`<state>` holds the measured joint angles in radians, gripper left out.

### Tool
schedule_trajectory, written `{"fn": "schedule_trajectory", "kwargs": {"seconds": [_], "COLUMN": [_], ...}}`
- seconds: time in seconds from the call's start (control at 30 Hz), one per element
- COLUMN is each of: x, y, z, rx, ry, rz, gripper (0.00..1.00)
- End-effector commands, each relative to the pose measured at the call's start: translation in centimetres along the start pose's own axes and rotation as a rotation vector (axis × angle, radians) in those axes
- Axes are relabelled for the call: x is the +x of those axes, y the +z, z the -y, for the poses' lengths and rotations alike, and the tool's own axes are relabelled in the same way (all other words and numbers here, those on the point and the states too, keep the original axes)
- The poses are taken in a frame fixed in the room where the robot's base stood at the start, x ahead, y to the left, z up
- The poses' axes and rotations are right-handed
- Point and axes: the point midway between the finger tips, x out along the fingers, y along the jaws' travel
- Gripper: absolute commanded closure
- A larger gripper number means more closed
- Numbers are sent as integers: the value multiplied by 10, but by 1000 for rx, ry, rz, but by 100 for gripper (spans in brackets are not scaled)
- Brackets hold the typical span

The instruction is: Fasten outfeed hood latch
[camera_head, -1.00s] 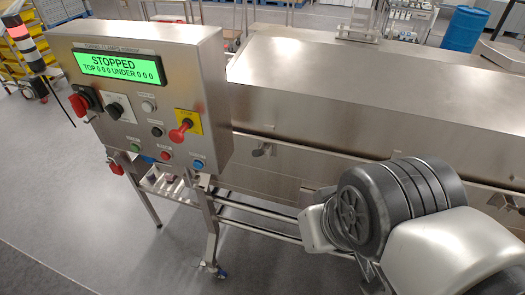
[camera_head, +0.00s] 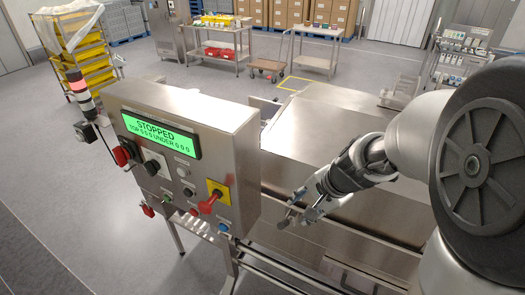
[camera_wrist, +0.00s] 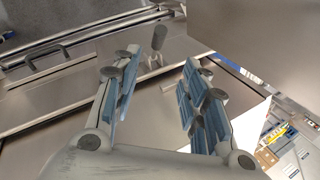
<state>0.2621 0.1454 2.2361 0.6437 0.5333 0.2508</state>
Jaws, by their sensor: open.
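A latch with a dark grey lever (camera_wrist: 158,38) shows in the wrist view, on the steel side just beyond my fingertips and roughly between them. The lever stands up from a small metal bracket. My gripper (camera_wrist: 160,64) is open with its blue-padded fingers apart, and nothing is between the pads. In the head view my gripper (camera_head: 294,218) is at the front side of the steel hood (camera_head: 345,112), right of the control panel. It covers the latch area there. I cannot tell whether the fingers touch the latch.
The control panel (camera_head: 160,138) reads STOPPED and stands close left of my gripper, with a red-handled switch (camera_head: 212,203) sticking out. A bar handle (camera_wrist: 45,62) is at upper left in the wrist view. Carts and shelves stand behind, with open floor at left.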

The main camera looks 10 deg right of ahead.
Motion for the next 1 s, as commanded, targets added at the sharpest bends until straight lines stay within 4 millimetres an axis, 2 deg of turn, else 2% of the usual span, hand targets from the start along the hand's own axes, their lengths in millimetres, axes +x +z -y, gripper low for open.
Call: {"fn": "schedule_trajectory", "kwargs": {"seconds": [0.17,0.7,0.83,1.0], "x": [22,138,157,171], "y": [1,1,1,1], "z": [-2,-2,-2,-1], "rx": [2,-1,-3,-1], "ry": [3,4,4,2], "rz": [4,3,3,1], "gripper": [60,60,60,60]}}
